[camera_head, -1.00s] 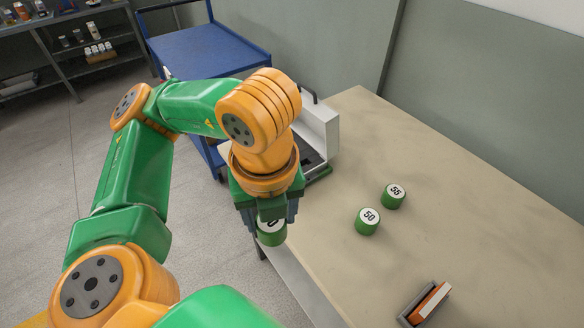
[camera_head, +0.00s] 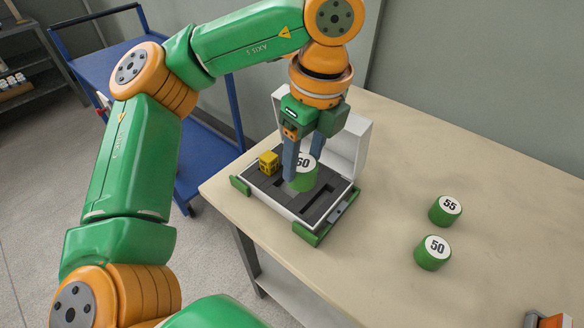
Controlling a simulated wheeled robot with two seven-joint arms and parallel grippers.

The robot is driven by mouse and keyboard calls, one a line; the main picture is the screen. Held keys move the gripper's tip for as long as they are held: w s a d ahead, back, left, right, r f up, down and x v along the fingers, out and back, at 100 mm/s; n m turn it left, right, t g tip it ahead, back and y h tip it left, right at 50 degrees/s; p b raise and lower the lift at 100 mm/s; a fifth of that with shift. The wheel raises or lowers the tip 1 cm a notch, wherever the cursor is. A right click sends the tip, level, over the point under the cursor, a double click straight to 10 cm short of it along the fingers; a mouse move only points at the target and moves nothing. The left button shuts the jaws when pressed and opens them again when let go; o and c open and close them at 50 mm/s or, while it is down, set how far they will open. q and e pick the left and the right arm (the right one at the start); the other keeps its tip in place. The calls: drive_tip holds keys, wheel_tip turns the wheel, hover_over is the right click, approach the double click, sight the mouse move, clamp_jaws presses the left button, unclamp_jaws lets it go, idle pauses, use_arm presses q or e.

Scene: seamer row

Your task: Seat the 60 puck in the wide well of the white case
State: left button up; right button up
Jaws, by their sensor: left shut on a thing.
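The 60 puck (camera_head: 304,179) is a green cylinder with a white top marked 60. My left gripper (camera_head: 302,172) is shut on it, with its fingers pointing down on either side. The puck is over the dark insert of the white case (camera_head: 350,150), which stands open on the table with its lid raised behind. Whether the puck is in a well or just above it, I cannot tell; the wide well is not visible, and the puck and fingers cover that part. A narrow slot shows in front of the puck. My right gripper is not in view.
A yellow block (camera_head: 268,162) sits in the case, left of the puck. Green pucks marked 55 (camera_head: 445,210) and 50 (camera_head: 433,253) stand on the table (camera_head: 400,140) to the right. An orange and grey item (camera_head: 552,322) is at the lower right. A blue cart (camera_head: 130,60) stands behind left.

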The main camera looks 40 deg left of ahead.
use_arm(q)
drive_tip(key=w+a+f, duration=0.1)
drive_tip(key=f, duration=0.1)
drive_tip(key=w+a+f, duration=0.1)
drive_tip(key=a+f, duration=0.1)
drive_tip(key=w+a+f, duration=0.1)
drive_tip(key=f, duration=0.1)
drive_tip(key=shift+w+a, duration=0.2)
drive_tip(key=shift+a, duration=0.2)
wheel_tip(320, 180, down, 3)
drive_tip(key=shift+f, duration=0.1)
drive_tip(key=shift+w+f, duration=0.1)
drive_tip(key=shift+f, duration=0.2)
drive_tip(key=o, duration=1.4)
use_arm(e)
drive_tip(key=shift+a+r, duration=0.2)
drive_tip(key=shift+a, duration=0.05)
use_arm(q)
drive_tip(key=shift+o, duration=0.2)
